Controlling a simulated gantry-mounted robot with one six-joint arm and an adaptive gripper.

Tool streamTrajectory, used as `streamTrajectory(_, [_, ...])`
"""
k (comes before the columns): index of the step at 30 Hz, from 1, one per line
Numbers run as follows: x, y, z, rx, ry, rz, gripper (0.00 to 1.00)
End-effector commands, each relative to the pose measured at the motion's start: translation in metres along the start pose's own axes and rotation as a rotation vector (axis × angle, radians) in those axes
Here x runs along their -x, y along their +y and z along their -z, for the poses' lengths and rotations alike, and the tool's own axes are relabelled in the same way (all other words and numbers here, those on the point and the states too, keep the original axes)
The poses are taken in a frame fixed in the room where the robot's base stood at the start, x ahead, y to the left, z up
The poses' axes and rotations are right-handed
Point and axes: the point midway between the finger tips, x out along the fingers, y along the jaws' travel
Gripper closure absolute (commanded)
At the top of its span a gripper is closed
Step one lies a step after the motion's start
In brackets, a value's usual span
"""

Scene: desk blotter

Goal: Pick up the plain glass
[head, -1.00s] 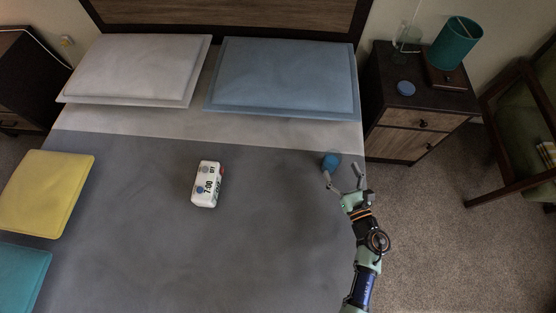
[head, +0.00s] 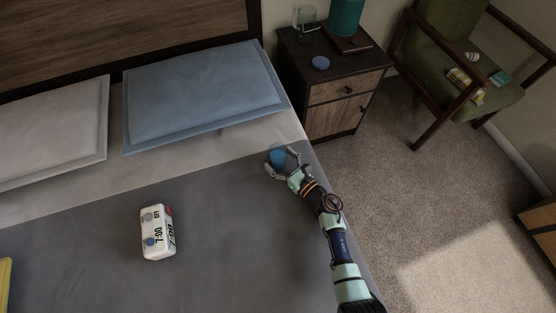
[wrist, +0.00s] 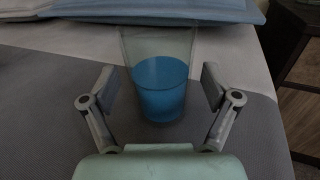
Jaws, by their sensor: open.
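A clear, plain-sided glass with blue liquid in its lower part stands upright near the bed's right edge, in the head view (head: 278,158) and large in the wrist view (wrist: 158,85). My gripper (head: 284,164) is open around it. In the wrist view, my gripper (wrist: 155,88) has one finger on each side of the glass, with a visible gap on both sides. The glass is not gripped. Another clear glass vessel (head: 305,20) stands on the nightstand; its details are too small to tell.
A blue pillow (head: 200,95) lies beyond the glass. The nightstand (head: 290,48) at the right holds a blue disc (head: 321,63) and a teal lamp (head: 346,15). The blanket between clock and glass is clear.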

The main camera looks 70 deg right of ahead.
Motion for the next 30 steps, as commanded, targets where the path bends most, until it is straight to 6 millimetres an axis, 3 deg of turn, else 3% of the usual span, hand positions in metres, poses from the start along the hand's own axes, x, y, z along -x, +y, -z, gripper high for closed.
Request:
streamTrajectory(3, [-0.0155,0.0001,0.001,0.001,-0.001,-0.001,0.13])
streamTrajectory(10, [-0.0176,0.0001,-0.0001,-0.001,0.0,0.0,0.13])
streamTrajectory(24, [-0.0173,0.0,-0.0001,-0.001,0.0,0.0,0.89])
streamTrajectory(30, [-0.0174,-0.0001,-0.0008,0.0,-0.001,0.0,0.91])
